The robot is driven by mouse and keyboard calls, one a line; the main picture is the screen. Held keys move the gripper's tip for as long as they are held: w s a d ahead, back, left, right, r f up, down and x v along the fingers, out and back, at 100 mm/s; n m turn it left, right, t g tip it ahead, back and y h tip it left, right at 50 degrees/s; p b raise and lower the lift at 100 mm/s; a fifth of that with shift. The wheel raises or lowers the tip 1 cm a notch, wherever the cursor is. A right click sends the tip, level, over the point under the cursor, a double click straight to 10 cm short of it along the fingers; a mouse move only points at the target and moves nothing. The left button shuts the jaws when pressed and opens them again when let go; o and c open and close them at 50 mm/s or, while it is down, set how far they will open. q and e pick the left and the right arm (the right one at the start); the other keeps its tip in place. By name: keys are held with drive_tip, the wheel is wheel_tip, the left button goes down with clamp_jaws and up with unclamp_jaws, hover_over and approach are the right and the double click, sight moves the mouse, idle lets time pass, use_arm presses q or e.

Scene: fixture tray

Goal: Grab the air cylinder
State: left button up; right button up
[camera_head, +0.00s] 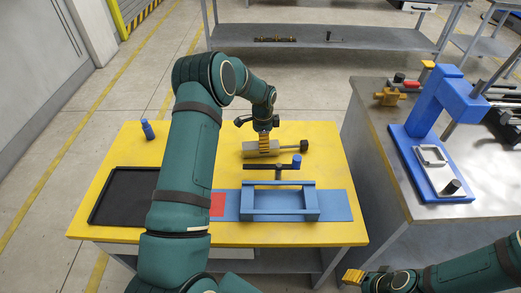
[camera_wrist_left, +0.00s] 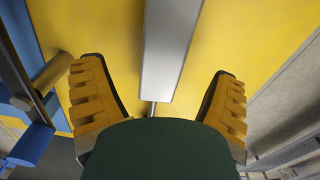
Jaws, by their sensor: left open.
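The air cylinder (camera_head: 282,151) lies on the yellow table behind the blue fixture, a grey block body with a thin rod and a dark end at the right. In the left wrist view its silver body (camera_wrist_left: 170,50) runs in from the top between the two fingers, with the thin rod below it. My left gripper (camera_head: 265,143) is open over the body, pointing down. In the wrist view the open fingers (camera_wrist_left: 159,85) stand on either side, with gaps to the body. My right gripper (camera_head: 353,276) is at the bottom right, away from the cylinder; its jaw state is unclear.
A blue fixture (camera_head: 335,205) with a dark handled bar stands in front of the cylinder. A black tray (camera_head: 120,193) is at the left, partly behind my arm. A small blue bottle (camera_head: 147,130) stands behind it. A grey bench (camera_head: 375,130) with a blue press (camera_head: 440,100) is right.

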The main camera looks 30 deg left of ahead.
use_arm(q)
drive_tip(key=f, duration=0.3)
drive_tip(key=f+b, duration=0.1)
drive_tip(key=f, duration=0.1)
drive_tip(key=shift+s+a, duration=0.1)
drive_tip(key=shift+a, duration=0.3)
drive_tip(key=shift+r, duration=0.1)
drive_tip(key=c, duration=1.4)
drive_tip(key=shift+r, duration=0.1)
